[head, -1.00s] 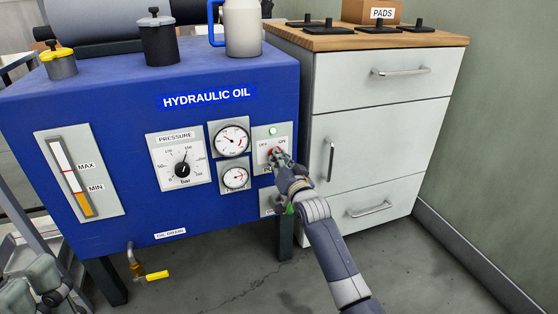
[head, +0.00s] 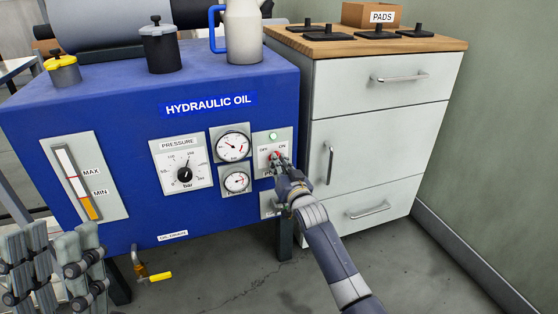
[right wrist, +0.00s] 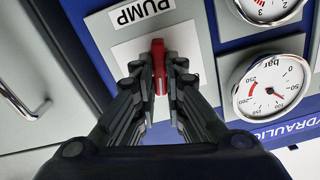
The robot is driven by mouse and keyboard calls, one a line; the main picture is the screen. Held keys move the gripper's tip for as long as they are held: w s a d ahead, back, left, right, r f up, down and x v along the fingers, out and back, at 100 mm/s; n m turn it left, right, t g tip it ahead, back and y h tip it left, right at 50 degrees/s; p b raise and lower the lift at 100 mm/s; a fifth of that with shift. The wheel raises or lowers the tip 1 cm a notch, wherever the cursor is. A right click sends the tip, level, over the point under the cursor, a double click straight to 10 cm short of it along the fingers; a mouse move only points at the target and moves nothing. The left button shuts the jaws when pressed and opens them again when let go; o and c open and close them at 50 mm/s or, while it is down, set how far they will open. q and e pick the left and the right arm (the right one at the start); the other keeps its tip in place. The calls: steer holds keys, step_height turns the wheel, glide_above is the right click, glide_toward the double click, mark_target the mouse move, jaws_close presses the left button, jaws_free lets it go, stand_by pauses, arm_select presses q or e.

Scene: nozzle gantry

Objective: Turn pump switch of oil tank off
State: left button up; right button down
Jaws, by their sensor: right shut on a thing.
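The pump switch is a red knob (right wrist: 159,66) on a white plate, under the PUMP label (right wrist: 143,11) in the right wrist view. My right gripper (right wrist: 160,78) is shut on this knob, with fingers on both sides. In the head view the red knob (head: 276,155) shows just below the OFF and ON marks, and my right gripper (head: 282,165) partly covers it. A green lamp (head: 273,136) sits above the marks. The blue oil tank (head: 120,130) carries this panel. My left gripper (head: 58,245) is at the lower left, its fingers apart and empty, clear of the switch.
Left of the switch are two round gauges (head: 233,146) and a pressure dial (head: 184,174). A white drawer cabinet (head: 375,140) stands close at the right. A yellow-handled drain valve (head: 160,276) hangs below the tank. A jug (head: 244,32) and canisters stand on top.

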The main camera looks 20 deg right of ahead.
arm_select(q)
steer(key=w+f+g+y+p, duration=0.2)
steer(key=w+f+g, duration=0.3)
steer(key=f, duration=0.3)
steer(key=w+f+g+y+p, duration=0.2)
steer(key=w+f+g, duration=0.3)
steer(key=f, duration=0.3)
steer(key=shift+w+d+g, duration=0.3)
steer(key=shift+d+g, duration=0.05)
steer(key=shift+g, duration=0.45)
arm_select(e)
steer(key=shift+a+n, duration=0.15)
steer(key=shift+n, duration=2.15)
steer(key=shift+a+n, duration=0.1)
steer(key=shift+n, duration=2.2)
arm_select(q)
steer(key=shift+f, duration=0.1)
arm_select(e)
steer(key=c, duration=1.7)
jaws_free()
arm_select(q)
steer(key=shift+f, duration=0.1)
arm_select(e)
steer(key=shift+o, duration=0.2)
steer(key=shift+s, duration=0.1)
